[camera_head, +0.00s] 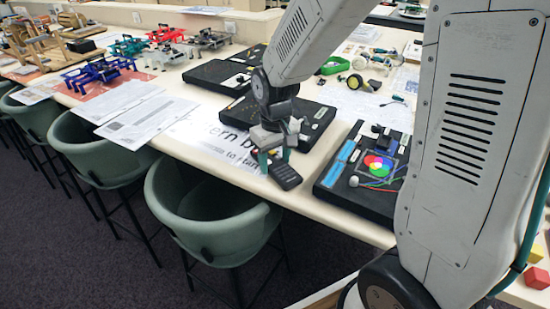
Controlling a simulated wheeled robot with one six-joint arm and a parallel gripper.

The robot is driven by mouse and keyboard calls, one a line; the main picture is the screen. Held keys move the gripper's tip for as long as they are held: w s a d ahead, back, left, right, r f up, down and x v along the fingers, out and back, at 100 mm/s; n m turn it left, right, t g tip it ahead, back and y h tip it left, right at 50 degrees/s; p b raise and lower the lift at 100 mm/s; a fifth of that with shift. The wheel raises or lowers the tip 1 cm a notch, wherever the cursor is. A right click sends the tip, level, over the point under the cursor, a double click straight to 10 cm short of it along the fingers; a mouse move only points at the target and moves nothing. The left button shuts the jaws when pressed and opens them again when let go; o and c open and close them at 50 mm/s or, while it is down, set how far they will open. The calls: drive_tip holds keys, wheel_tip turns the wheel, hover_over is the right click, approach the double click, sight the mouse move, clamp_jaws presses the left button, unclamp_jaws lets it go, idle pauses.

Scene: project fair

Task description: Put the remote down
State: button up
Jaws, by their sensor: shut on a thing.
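The remote (285,175) is a slim dark handset with small buttons. My gripper (273,160) is shut on its upper end, and the remote tilts down to the right from the jaws. It shows over the front part of the long cream table (312,203), near the edge. I cannot tell whether its lower end touches the tabletop. The gripper's fingers hide part of the remote's upper end.
A black board with a colour disc (358,197) lies right of the remote. Another black board (318,117) lies behind, and a printed sheet (215,140) lies left. Green chairs (205,215) line the front edge. Bare tabletop shows between the remote and the colour-disc board.

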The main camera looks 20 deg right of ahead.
sight(275, 163)
drive_tip(key=shift+f, duration=0.1)
drive_tip(key=o, duration=1)
drive_tip(key=shift+o, duration=0.2)
wheel_tip(275, 163, up, 11)
drive_tip(key=s+d+r+m, duration=0.1)
drive_tip(key=s+r, duration=0.1)
drive_tip(key=s, duration=0.9)
drive_tip(key=s+d+r+m+t, duration=0.1)
drive_tip(key=s+d+r, duration=0.1)
drive_tip(key=s, duration=0.9)
drive_tip(key=shift+r, duration=0.75)
